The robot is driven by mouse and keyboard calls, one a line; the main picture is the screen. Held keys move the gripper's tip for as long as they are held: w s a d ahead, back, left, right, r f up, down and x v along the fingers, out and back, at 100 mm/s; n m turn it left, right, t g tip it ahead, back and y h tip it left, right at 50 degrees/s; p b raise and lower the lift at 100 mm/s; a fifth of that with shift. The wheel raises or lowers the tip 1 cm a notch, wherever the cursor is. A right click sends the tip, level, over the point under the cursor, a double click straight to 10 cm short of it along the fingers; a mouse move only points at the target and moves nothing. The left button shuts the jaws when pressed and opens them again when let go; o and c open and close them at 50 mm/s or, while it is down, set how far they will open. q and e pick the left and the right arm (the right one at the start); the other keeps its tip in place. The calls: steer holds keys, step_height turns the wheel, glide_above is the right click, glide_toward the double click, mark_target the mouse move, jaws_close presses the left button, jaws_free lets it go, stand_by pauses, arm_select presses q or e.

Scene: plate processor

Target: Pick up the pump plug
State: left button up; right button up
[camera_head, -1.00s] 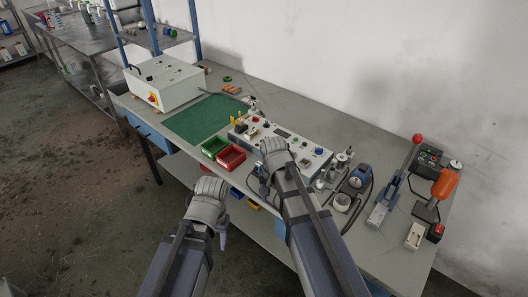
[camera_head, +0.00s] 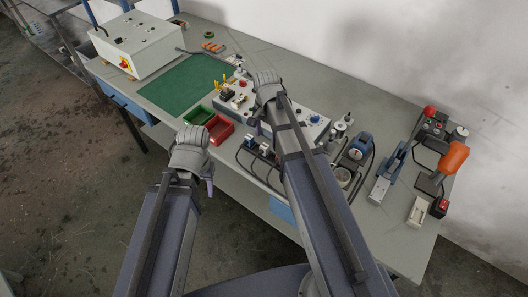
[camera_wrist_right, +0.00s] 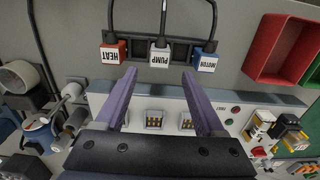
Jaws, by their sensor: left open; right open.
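The pump plug (camera_wrist_right: 160,58) is a pale plug labelled PUMP with a black cable, seen in the right wrist view. It sits in a black holder (camera_wrist_right: 180,50) between the red-and-white HEAT plug (camera_wrist_right: 113,52) and the blue-and-white MOTION plug (camera_wrist_right: 206,61). My right gripper (camera_wrist_right: 160,74) is open, its two purple fingers spread on either side of the pump plug's line, apart from it and empty. In the head view my right gripper (camera_head: 267,86) is above the control panel (camera_head: 308,122). My left gripper (camera_head: 190,146) is open and empty, left of the red bin.
A green bin (camera_head: 199,115) and a red bin (camera_head: 220,129) stand by the panel. Pin sockets (camera_wrist_right: 154,121) show below the holder. A green mat (camera_head: 185,84) leaves clear room at left. A lever press (camera_head: 388,175) and an orange-handled tool (camera_head: 452,158) are at right.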

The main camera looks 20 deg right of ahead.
mark_target(265, 145)
steer(key=shift+f, duration=0.35)
steer(key=f+b, duration=0.5)
steer(key=shift+s+a+f, duration=0.1)
steer(key=shift+s+a, duration=0.15)
jaws_close()
stand_by(0.3)
